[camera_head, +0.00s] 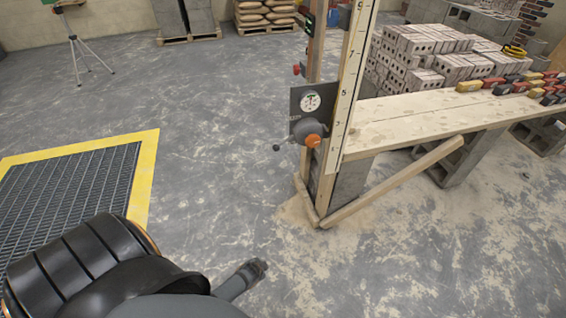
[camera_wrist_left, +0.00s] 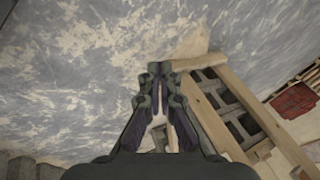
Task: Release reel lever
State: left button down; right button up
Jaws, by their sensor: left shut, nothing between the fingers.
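The reel (camera_head: 306,128) is a grey round body mounted on a dark plate with a white dial gauge (camera_head: 310,101), fixed to a wooden post. A thin lever (camera_head: 283,145) with a dark ball end sticks out from it to the left. An orange knob (camera_head: 313,141) sits at its front right. My left gripper (camera_head: 260,266) is shut and empty, over the floor, below and left of the reel and apart from it. In the left wrist view the fingers (camera_wrist_left: 159,68) are together. The reel and lever cannot be made out there. My right gripper is not in view.
A tall marked staff (camera_head: 350,90) stands beside the post. A plank bench (camera_head: 420,118) on concrete blocks extends right, with a slanted wooden brace (camera_head: 395,180) in front. A yellow-edged floor grating (camera_head: 70,185) lies left. The floor between grating and post is clear.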

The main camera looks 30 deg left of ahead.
pick_arm(q)
jog(key=w+a+r+m+t+y+b, duration=0.1)
jog(key=w+r+m+t+b, duration=0.15)
jog(key=w+r, duration=0.45)
jog(key=w+a+r+m+t+y+b, duration=0.1)
jog(key=w+r+m+t+b, duration=0.15)
jog(key=w, duration=0.85)
jog(key=w+a+r+m+t+y+b, duration=0.1)
jog(key=w+r, duration=0.3)
jog(key=r, duration=0.6)
jog(key=w+a+r+m+t+y+b, duration=0.1)
jog(key=w+r+m+t+y+b, duration=0.1)
jog(key=r, duration=0.9)
jog(key=w+m+t+b, duration=0.1)
jog(key=w+b, duration=0.1)
jog(key=shift+a+m+b, duration=0.15)
jog(key=shift+m+b, duration=0.2)
jog(key=shift+m, duration=0.05)
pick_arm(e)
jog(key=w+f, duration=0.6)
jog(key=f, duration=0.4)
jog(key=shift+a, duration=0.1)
pick_arm(q)
jog(key=w+a+b, duration=0.1)
jog(key=w+a, duration=0.5)
jog(key=a, duration=0.1)
jog(key=shift+f, duration=0.15)
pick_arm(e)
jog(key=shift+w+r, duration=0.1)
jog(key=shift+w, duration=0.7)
